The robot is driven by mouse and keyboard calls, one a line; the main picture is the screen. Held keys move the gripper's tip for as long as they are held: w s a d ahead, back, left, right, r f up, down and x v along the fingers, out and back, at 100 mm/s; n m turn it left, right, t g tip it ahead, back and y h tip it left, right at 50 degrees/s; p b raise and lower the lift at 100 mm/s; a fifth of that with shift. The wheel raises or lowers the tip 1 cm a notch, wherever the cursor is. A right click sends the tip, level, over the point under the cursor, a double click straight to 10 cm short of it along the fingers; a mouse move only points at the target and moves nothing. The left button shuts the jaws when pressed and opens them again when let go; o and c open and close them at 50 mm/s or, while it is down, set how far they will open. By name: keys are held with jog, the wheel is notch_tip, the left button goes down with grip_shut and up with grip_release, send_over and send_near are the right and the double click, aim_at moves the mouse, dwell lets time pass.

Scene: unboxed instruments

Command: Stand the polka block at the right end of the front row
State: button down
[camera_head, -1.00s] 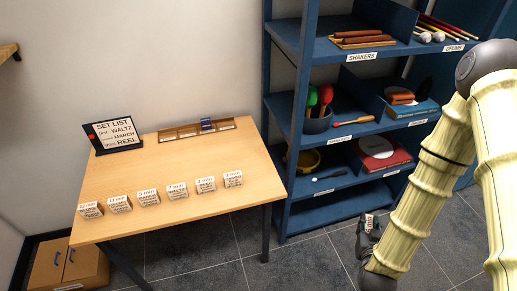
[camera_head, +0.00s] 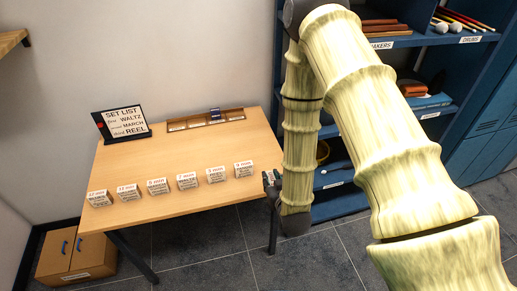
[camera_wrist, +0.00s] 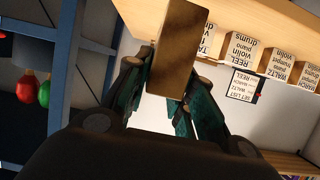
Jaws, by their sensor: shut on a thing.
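My gripper (camera_head: 270,184) is shut on a wooden block (camera_wrist: 179,48), taken to be the polka block; the face seen in the wrist view is plain brown, with no readable label. The front row is several labelled wooden blocks in a line along the table (camera_head: 180,150). Its rightmost block (camera_head: 243,169) stands nearest my gripper, apart from it. Some row blocks, such as the reel block (camera_wrist: 243,48), show in the wrist view.
The blue shelf (camera_head: 335,205) is close on the right, behind my arm. Bare table lies between row and rack.

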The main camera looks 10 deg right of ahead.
jog(key=w+d+b, duration=0.4)
jog(key=w+b, duration=0.4)
jog(key=w, duration=0.7)
jog(key=shift+w+d+f+b, duration=0.1)
jog(key=shift+f+b, duration=0.8)
jog(key=shift+f, duration=0.6)
jog(key=shift+w+d+f+b, duration=0.1)
jog(key=shift+f+b, duration=0.8)
jog(key=shift+f, duration=0.55)
jog(key=shift+f+b, duration=0.4)
jog(key=shift+f, duration=0.15)
jog(key=c, duration=1.1)
grip_release()
jog(key=shift+s, duration=0.1)
